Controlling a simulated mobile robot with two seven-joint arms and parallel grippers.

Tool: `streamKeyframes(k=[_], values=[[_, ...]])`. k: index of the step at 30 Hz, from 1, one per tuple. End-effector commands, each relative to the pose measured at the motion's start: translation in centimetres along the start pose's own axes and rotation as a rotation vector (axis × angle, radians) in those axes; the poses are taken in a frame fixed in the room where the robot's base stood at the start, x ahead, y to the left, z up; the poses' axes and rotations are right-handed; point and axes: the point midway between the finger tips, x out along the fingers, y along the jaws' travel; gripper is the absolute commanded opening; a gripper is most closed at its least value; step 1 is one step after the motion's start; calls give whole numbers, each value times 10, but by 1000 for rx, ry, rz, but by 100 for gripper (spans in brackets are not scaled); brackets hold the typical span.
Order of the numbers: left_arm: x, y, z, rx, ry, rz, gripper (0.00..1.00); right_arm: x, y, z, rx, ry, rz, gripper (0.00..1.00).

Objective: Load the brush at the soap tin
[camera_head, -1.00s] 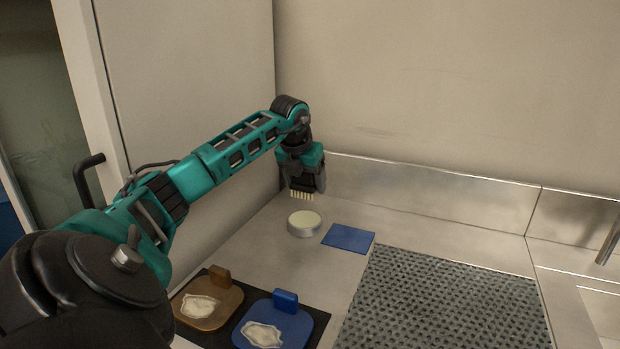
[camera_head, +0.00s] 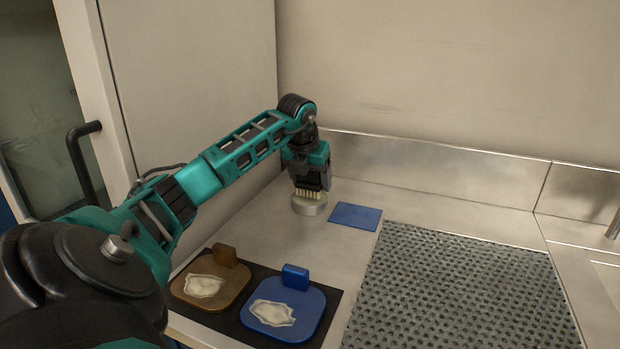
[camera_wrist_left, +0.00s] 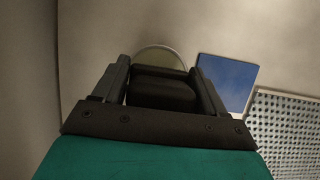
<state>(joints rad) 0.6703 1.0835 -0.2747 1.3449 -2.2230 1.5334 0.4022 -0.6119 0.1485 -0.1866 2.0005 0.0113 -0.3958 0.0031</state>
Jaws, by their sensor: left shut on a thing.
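The soap tin (camera_head: 310,209) is a low round metal tin on the steel counter, near the back wall. The brush (camera_head: 309,194) shows as a row of pale bristles pointing down, right at the top of the tin; I cannot tell how firmly they touch the soap. My left gripper (camera_head: 310,184) is shut on the brush, directly above the tin, and hides most of its body. In the left wrist view the dark brush body (camera_wrist_left: 163,90) sits between the fingers, with the tin's rim (camera_wrist_left: 160,51) curving behind it. My right gripper is not in view.
A flat blue pad (camera_head: 355,216) lies just right of the tin. A brown board (camera_head: 210,287) and a blue board (camera_head: 284,309), each with a whitish patch, lie on a black mat (camera_head: 236,333) in front. A perforated grey mat (camera_head: 470,285) covers the right side.

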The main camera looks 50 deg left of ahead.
Motion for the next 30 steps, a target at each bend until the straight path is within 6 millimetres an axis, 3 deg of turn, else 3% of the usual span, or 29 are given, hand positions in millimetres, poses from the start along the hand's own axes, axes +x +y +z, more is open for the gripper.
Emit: streamKeyframes(k=[30], values=[[7,0,-3,-1,0,0,47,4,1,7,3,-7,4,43]])
